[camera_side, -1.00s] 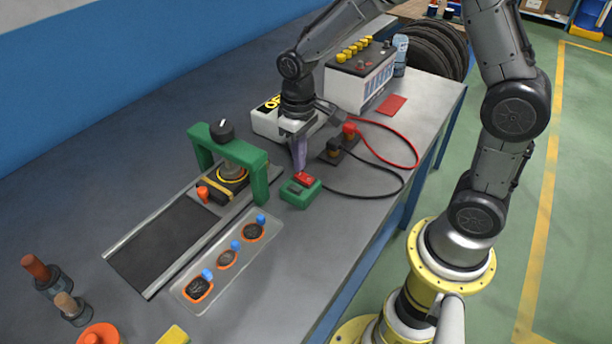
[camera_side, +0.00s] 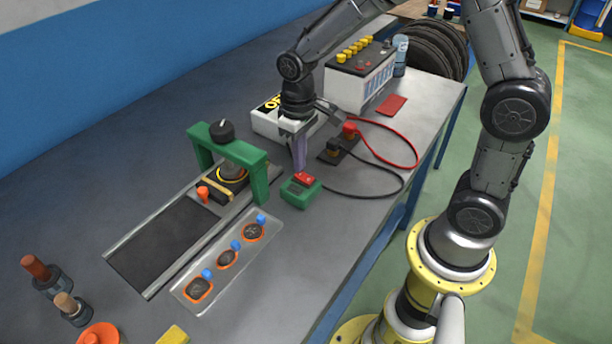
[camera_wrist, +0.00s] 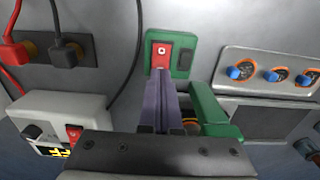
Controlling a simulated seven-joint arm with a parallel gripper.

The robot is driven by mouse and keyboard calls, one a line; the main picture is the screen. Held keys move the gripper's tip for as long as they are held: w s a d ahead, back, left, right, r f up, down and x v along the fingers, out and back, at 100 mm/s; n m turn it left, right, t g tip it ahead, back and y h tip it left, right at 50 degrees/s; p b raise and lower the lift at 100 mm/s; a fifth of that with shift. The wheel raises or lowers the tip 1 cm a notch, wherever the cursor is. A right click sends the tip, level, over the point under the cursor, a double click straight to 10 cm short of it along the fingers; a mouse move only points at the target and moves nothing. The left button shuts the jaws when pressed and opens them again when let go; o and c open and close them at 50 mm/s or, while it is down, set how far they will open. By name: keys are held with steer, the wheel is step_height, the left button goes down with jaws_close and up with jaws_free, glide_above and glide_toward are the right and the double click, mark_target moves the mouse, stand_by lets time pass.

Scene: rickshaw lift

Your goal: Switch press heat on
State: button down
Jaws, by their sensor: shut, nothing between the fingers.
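A small green switch box (camera_side: 301,193) with a red rocker stands on the bench beside the green press frame (camera_side: 259,178). In the wrist view the green box (camera_wrist: 183,63) shows its red rocker (camera_wrist: 161,54) and a dark square next to it. My gripper (camera_side: 299,168) is shut and empty, pointing down with its purple fingertips just over the red rocker. In the wrist view the closed fingertips (camera_wrist: 160,78) sit at the near end of the rocker. Whether they touch it I cannot tell.
A white box (camera_side: 266,119) with a yellow-on-black label stands behind my gripper. A battery (camera_side: 358,80) and plugs with red and black cables are to the right. A tray (camera_side: 247,257) with three round parts lies in front of the press.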

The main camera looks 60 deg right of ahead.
steer(key=shift+f, duration=0.9)
stand_by(0.4)
steer(key=shift+r, duration=3.55)
step_height(320, 180, up, 6)
steer(key=t, duration=0.2)
glide_above(300, 174)
steer(key=s, duration=0.2)
steer(key=s+r+t, duration=0.2)
steer(key=s+r, duration=0.2)
steer(key=s+d+t, duration=0.1)
steer(key=s, duration=1.1)
steer(key=shift+s+f+t, duration=0.3)
steer(key=shift+s+f, duration=0.05)
